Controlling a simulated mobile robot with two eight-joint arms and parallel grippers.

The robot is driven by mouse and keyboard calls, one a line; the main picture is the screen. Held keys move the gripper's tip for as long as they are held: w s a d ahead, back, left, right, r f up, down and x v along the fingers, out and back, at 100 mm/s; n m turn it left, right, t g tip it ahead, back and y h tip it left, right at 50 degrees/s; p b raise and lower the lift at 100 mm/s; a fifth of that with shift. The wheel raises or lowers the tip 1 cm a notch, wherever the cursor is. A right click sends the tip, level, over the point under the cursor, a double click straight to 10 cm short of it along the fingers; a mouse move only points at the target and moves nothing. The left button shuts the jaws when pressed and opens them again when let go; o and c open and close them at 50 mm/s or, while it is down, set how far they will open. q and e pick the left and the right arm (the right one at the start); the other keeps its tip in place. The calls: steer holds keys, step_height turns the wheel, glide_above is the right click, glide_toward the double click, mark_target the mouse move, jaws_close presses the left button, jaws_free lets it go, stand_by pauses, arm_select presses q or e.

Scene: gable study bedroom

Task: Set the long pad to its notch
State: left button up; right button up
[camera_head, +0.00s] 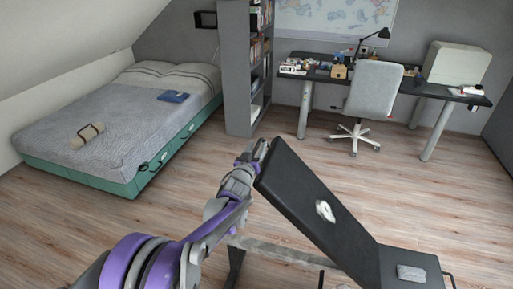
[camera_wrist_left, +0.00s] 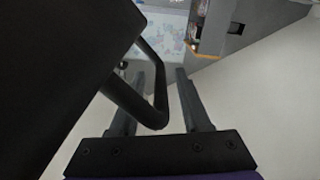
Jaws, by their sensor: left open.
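The long pad (camera_head: 305,195) is the black, tilted back pad of a weight bench in the head view, raised at its upper left end. Its dark underside or edge (camera_wrist_left: 55,65) fills the left of the left wrist view. A bent black bar (camera_wrist_left: 157,85) comes out from the pad like a handle. My left gripper (camera_head: 258,148) is at the pad's raised end, on its left side. In the left wrist view its fingers (camera_wrist_left: 160,75) are apart, and the bar's outer part appears between them, nearer the left finger. Contact cannot be told. The notch is not visible. My right gripper is not in view.
The bench's short pad (camera_head: 410,262) carries a grey folded item (camera_head: 411,273); a small white item (camera_head: 325,211) lies on the long pad. A bed (camera_head: 120,110) stands left, a shelf (camera_head: 238,70) behind, a desk (camera_head: 400,85) and chair (camera_head: 373,92) at back right. Floor between is clear.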

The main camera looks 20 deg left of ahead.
arm_select(q)
jaws_close()
stand_by(1.4)
